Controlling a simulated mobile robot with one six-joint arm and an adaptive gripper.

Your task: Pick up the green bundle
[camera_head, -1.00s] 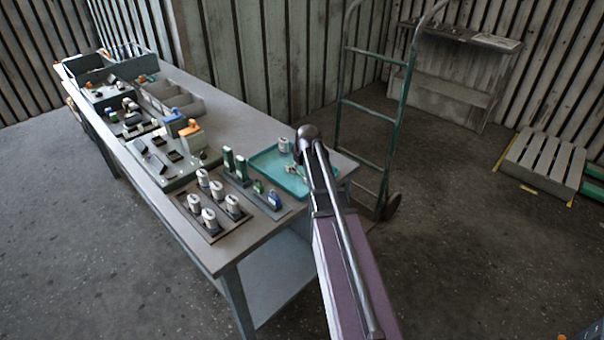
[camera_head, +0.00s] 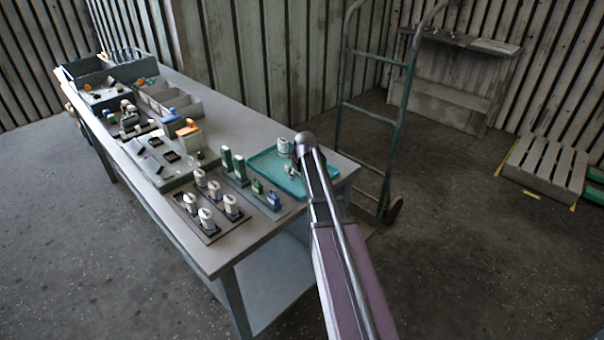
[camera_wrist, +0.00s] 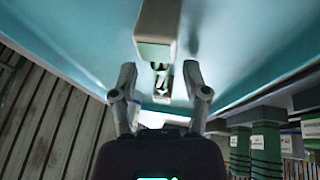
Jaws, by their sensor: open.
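My gripper (camera_wrist: 160,75) is open in the wrist view, its two fingers apart over a teal tray (camera_wrist: 80,25). Between and just beyond the fingertips lies a small pale part with dark green and metallic pieces (camera_wrist: 162,86), not gripped. A cream block with a green lower end (camera_wrist: 157,25) is just beyond it. I cannot tell for certain which of these is the green bundle. In the head view the tray (camera_head: 268,160) is at the table's near right end, with a white cylinder (camera_head: 284,147) and small pale pieces in it. My arm hides part of the tray.
Green upright blocks (camera_head: 226,160) stand left of the tray; similar green items show in the wrist view (camera_wrist: 265,148). A hand truck (camera_head: 398,110) is behind the tray.

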